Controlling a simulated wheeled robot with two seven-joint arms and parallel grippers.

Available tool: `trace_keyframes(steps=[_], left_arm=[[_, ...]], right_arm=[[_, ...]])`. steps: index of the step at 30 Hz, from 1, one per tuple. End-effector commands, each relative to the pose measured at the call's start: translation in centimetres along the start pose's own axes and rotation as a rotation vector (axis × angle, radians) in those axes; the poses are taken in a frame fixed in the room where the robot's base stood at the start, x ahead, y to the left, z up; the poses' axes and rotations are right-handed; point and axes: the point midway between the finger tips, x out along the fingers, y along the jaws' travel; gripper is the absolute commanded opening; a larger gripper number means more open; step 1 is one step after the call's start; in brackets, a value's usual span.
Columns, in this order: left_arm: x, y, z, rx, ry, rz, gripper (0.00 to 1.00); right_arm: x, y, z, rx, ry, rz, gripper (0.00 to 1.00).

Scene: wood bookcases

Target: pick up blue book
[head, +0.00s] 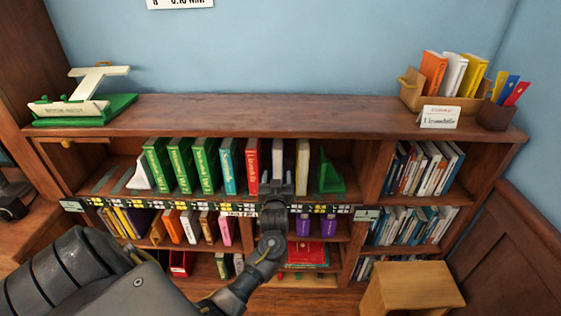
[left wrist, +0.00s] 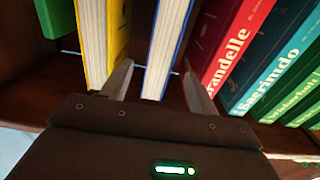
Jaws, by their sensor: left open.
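The blue book (head: 278,158) stands upright on the upper shelf. In the head view it shows as a pale strip above my left gripper (head: 277,188), which hides its lower part. In the left wrist view the book (left wrist: 166,45) shows white page edges with thin blue cover edges. My left gripper (left wrist: 158,88) is open, with one finger on each side of the book's near end. Whether the fingers touch it, I cannot tell. My right gripper is not in view.
A yellow book (left wrist: 118,30) and a dark red book (left wrist: 212,35) flank it closely. A red book (head: 251,160), a teal book (head: 227,167) and several green books stand left in the head view. A green bookend (head: 330,176) stands right. A wooden stool (head: 410,285) stands front right.

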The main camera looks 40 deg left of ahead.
Motion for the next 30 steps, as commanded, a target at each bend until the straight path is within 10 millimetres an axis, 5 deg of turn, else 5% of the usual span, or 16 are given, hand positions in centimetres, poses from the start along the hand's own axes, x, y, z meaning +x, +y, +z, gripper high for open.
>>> trace_keyframes(steps=[7,17,30], left_arm=[[3.9,0.1,-0.1,0.004,0.000,0.001,0.60],[5.3,0.3,-0.1,0.002,0.000,0.004,0.60],[10.0,0.4,-0.2,0.002,-0.001,0.005,0.60]], right_arm=[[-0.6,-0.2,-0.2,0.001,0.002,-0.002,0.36],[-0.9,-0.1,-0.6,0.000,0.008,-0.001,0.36],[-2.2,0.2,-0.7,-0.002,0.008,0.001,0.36]])
